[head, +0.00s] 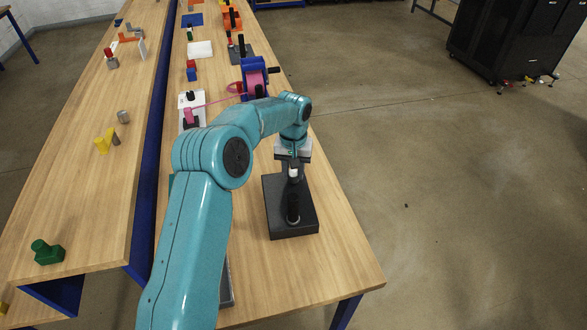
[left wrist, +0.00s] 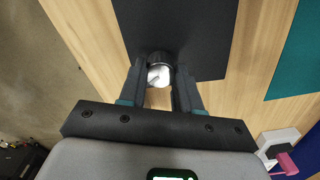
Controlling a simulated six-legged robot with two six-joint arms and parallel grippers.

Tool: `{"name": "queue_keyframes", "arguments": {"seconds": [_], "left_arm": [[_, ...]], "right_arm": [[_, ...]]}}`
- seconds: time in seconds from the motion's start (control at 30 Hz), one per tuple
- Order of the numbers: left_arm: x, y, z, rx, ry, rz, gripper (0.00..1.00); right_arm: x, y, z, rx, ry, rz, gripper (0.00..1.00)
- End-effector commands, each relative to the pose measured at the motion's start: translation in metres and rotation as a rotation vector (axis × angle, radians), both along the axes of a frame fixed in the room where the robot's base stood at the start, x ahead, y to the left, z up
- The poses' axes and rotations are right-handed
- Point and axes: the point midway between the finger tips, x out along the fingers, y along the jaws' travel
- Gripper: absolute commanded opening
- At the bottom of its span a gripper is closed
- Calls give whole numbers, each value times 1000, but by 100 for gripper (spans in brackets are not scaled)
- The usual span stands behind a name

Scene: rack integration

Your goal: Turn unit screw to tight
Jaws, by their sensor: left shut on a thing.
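My left gripper (head: 292,168) points down over a black unit with a flat base plate (head: 275,208) near the table's right edge. A dark upright knob or post (head: 293,208) stands on the front part of the plate. In the left wrist view, the left gripper (left wrist: 160,72) is shut on a round screw head (left wrist: 158,75) with a silver face and a dark rim, one finger on each side. A slot-like mark shows on the silver face. How tight the screw is cannot be told. My right gripper is in neither view.
A pink and blue reel-like fixture (head: 254,78) and a white block with a pink part (head: 191,112) stand farther back. A green block (head: 47,252) and yellow pieces (head: 104,141) lie on the left table. The table front right is clear.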

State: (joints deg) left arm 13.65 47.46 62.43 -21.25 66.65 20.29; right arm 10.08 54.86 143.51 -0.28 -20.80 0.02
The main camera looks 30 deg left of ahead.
Motion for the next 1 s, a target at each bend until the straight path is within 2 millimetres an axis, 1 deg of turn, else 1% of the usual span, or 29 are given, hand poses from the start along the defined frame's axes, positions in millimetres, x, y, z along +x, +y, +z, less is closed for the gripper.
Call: {"name": "queue_keyframes", "arguments": {"seconds": [1.0], "left_arm": [[-1,1,-1,0,5,-964,2]], "right_arm": [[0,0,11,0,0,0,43]]}}
